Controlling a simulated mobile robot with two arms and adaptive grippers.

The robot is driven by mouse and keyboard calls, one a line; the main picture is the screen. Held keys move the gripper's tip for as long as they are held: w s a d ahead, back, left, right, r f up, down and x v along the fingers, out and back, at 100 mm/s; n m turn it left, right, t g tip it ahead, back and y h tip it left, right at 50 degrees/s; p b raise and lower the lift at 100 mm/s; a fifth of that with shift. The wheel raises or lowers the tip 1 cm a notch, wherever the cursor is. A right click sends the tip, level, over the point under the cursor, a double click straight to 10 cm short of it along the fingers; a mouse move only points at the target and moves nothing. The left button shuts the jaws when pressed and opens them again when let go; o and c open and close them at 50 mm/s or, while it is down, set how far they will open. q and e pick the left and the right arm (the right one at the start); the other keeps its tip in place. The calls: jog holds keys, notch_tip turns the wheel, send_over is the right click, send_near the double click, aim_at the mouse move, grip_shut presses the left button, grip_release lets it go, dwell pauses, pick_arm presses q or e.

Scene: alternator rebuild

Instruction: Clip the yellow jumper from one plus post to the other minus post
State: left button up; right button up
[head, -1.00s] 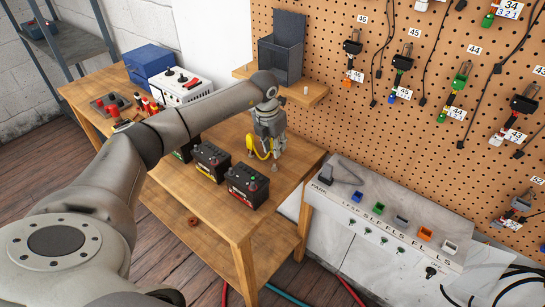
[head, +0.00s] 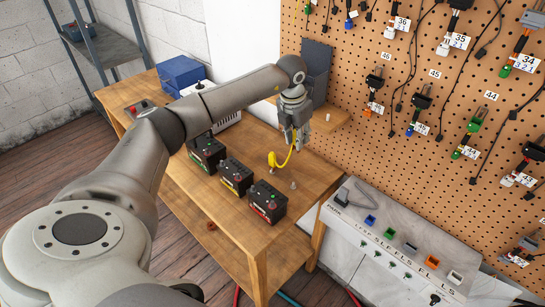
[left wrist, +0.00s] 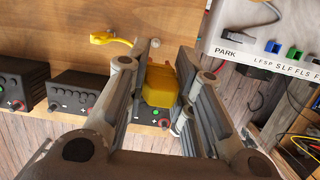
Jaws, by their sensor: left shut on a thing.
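The yellow jumper (head: 288,160) hangs from my left gripper (head: 299,140) in the head view, above the wooden bench. In the left wrist view, the gripper's fingers are shut on one yellow clip (left wrist: 161,84). The jumper's other yellow end (left wrist: 110,39) shows to the left, apart from the fingers. Three black batteries stand in a row: one with a green label (head: 207,153), one with yellow (head: 236,176) and one with red (head: 267,202). The held clip partly hides the nearest battery in the left wrist view, where its red plus post (left wrist: 164,122) shows. My right gripper is out of view.
A small grey peg (head: 293,185) stands near the red-label battery. A grey panel (head: 375,245) with coloured sockets lies right of the bench. A blue box (head: 181,71) is at the back.

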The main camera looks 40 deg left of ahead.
pick_arm(q)
jog(key=b, duration=0.1)
send_over(272, 201)
jog(key=b+x, duration=0.4)
jog(key=shift+s, duration=0.45)
jog(key=shift+b+x, duration=0.85)
jog(key=shift+s+f, duration=0.1)
jog(key=shift+s, duration=0.05)
jog(key=shift+s+b+x, duration=0.25)
jog(key=shift+b+x, duration=0.85)
jog(key=shift+b, duration=0.15)
jog(key=o, duration=0.8)
jog(key=shift+o, duration=0.2)
